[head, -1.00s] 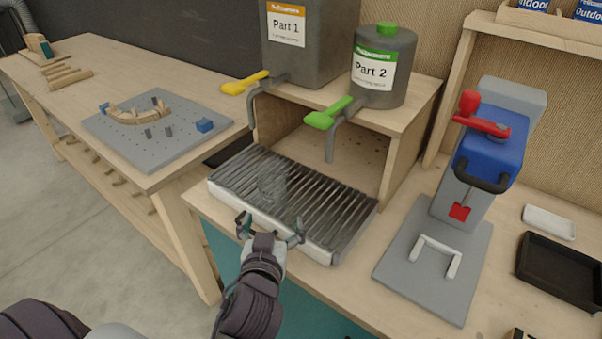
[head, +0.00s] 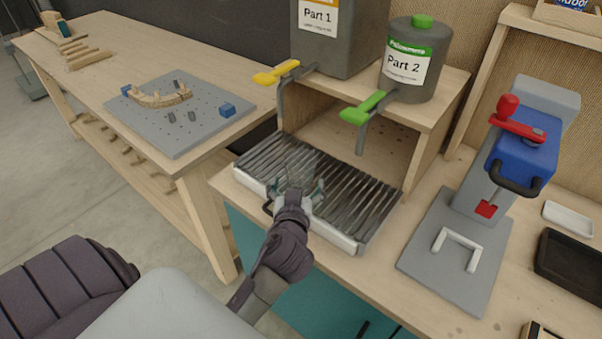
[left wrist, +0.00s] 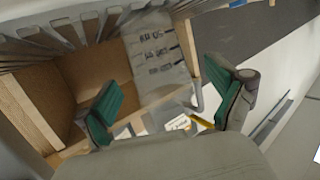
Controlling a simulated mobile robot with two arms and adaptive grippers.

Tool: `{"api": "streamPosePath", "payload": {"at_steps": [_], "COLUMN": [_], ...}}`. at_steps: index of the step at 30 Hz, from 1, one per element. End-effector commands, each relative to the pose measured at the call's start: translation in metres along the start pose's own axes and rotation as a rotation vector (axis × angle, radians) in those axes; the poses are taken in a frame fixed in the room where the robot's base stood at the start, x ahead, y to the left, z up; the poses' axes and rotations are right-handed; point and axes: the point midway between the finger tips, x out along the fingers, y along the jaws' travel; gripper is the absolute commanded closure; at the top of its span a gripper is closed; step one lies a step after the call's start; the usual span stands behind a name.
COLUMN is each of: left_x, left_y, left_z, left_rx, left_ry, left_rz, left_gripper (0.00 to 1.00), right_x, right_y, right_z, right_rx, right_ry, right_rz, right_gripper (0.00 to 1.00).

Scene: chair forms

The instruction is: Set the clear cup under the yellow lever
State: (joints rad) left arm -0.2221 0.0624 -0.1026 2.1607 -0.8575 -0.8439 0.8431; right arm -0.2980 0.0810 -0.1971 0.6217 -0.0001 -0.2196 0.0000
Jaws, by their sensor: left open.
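The clear cup (head: 301,162) stands on the slatted metal grate, left of its middle; it is see-through and its outline is faint. My left gripper (head: 297,188) is open, with its fingers around the cup's near side; I cannot tell whether they touch it. The yellow lever (head: 276,73) is on the spout of the grey Part 1 container, behind and above the cup. It also shows in the left wrist view (left wrist: 203,122). My right gripper is out of view.
The grate (head: 356,212) lies before an open wooden shelf. A green lever (head: 362,107) and its spout hang from the Part 2 container (head: 412,62), right of the yellow one. A blue press (head: 522,150) stands at right. A grey pegboard plate (head: 180,135) lies on the left bench.

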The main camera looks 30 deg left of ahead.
Motion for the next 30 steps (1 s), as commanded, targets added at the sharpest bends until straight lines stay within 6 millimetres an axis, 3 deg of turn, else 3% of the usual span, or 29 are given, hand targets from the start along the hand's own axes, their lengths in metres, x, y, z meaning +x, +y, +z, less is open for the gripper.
{"api": "streamPosePath", "payload": {"at_steps": [4, 9, 17, 25, 30], "left_x": [0.023, 0.042, 0.045, 0.045, 0.045], "left_y": [0.003, 0.003, 0.003, 0.004, 0.004], "left_z": [-0.009, -0.005, -0.003, -0.003, -0.003], "left_rx": [0.005, 0.002, 0.000, 0.000, 0.000], "left_ry": [0.003, 0.002, 0.001, 0.001, 0.001], "left_rz": [0.000, 0.000, 0.000, 0.000, 0.000], "left_gripper": [0.06, 0.06, 0.06, 0.49, 0.52], "right_x": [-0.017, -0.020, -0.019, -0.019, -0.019], "right_y": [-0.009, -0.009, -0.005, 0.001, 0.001], "right_z": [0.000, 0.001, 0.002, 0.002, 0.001], "right_rx": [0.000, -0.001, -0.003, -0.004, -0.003], "right_ry": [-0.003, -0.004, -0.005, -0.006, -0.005], "right_rz": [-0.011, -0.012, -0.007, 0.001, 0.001], "right_gripper": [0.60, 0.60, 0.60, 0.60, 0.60]}}
